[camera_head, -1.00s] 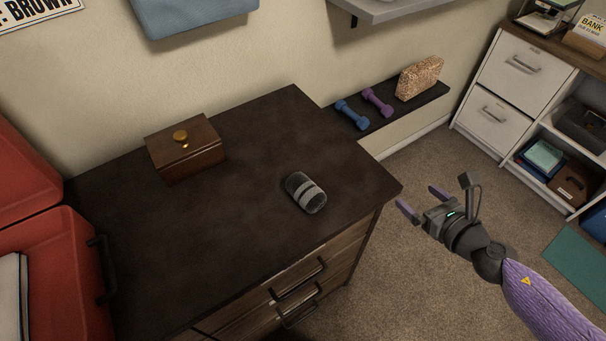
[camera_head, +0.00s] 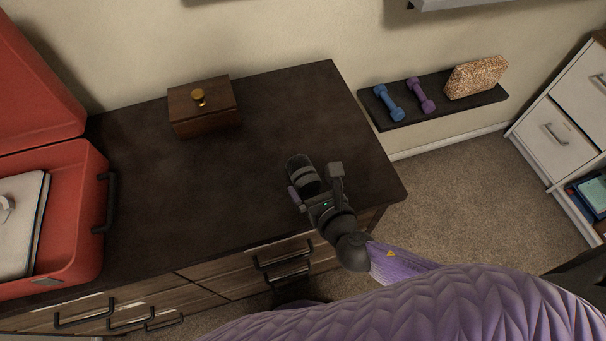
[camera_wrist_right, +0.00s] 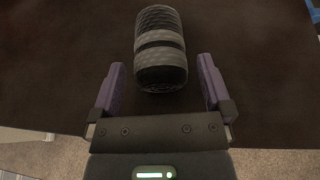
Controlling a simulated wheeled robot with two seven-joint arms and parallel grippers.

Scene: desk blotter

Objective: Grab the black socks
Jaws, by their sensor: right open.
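The black socks (camera_head: 303,172) are a rolled dark bundle with grey bands, lying on the dark dresser top near its front right part. My right gripper (camera_head: 312,187) is at the near end of the socks, low over the dresser top. In the right wrist view the socks (camera_wrist_right: 160,50) lie ahead of the open fingers (camera_wrist_right: 159,85), roughly centred, with their near end just between the fingertips. There is a visible gap on each side. My left gripper is not in view.
A wooden box (camera_head: 203,108) with a brass knob stands at the back of the dresser (camera_head: 190,200). An open red case (camera_head: 75,215) is at the left. A wall shelf (camera_head: 440,105) holds a blue dumbbell (camera_head: 389,101), a purple dumbbell (camera_head: 420,95) and a speckled block (camera_head: 476,77).

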